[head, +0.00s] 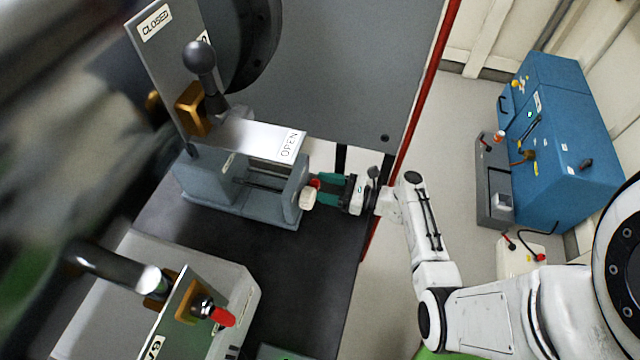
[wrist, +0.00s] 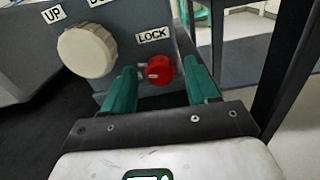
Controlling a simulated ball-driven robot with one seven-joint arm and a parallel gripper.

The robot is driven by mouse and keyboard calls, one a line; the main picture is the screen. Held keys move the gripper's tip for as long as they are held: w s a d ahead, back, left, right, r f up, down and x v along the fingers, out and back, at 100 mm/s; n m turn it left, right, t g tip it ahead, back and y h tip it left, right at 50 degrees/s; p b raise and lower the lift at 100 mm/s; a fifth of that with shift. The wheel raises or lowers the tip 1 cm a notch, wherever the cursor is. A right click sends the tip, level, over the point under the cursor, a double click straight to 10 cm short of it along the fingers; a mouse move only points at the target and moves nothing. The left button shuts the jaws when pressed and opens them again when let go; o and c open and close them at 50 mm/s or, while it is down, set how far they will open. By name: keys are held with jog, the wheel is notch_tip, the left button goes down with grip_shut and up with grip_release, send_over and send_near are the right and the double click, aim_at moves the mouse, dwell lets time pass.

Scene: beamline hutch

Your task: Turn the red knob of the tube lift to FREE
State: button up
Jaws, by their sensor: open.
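The tube lift (head: 245,190) is a grey-blue block with a metal plate on top. Its red knob (wrist: 160,70) is small and round, under a LOCK label (wrist: 152,35) in the wrist view. A larger cream knob (wrist: 87,50) sits to its left, by an UP label. My gripper (wrist: 160,80) is open, with its green fingers on either side of the red knob. In the head view my gripper (head: 325,187) is at the right end of the lift, and the red knob (head: 315,183) is mostly hidden. I cannot tell whether the fingers touch it. No FREE label is readable.
A lever with a dark ball (head: 199,56) stands above the lift. A second device with a red-tipped handle (head: 222,316) stands in front on the dark table (head: 310,270).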

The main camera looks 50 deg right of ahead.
jog(key=shift+w+a, duration=0.25)
jog(key=shift+w, duration=0.4)
jog(key=shift+c, duration=0.3)
jog(key=c, duration=1)
jog(key=shift+o, duration=0.2)
jog(key=shift+f+n, duration=0.1)
jog(key=shift+n, duration=0.4)
jog(key=shift+n+b, duration=0.55)
jog(key=shift+n, duration=0.45)
jog(key=o, duration=1)
jog(key=shift+s, duration=0.15)
